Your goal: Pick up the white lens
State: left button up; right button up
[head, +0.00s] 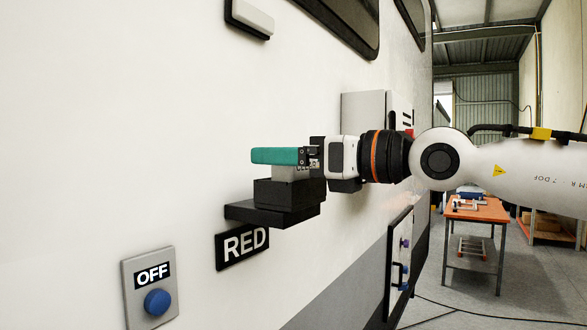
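A white, rounded block that looks like a lens (253,17) sits in a black mount on the white wall at the top. A pale grey-white piece (291,173) shows between the teal finger of my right gripper (278,157) and a black block (289,193) on a black wall bracket (270,213). I cannot tell whether this piece is a lens or part of the gripper. My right gripper comes in from the right, level, just above the black block. One finger hides the other, so its opening is unclear. My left gripper is out of view.
A "RED" sign (242,248) is below the bracket. A grey "OFF" plate with a blue button (157,302) is at lower left. A grey box (363,112) stands out from the wall behind my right wrist. An orange table (475,211) is far back right.

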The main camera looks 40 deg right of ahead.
jog(key=shift+s+d, duration=0.15)
jog(key=c, duration=1.1)
jog(key=shift+r, duration=0.1)
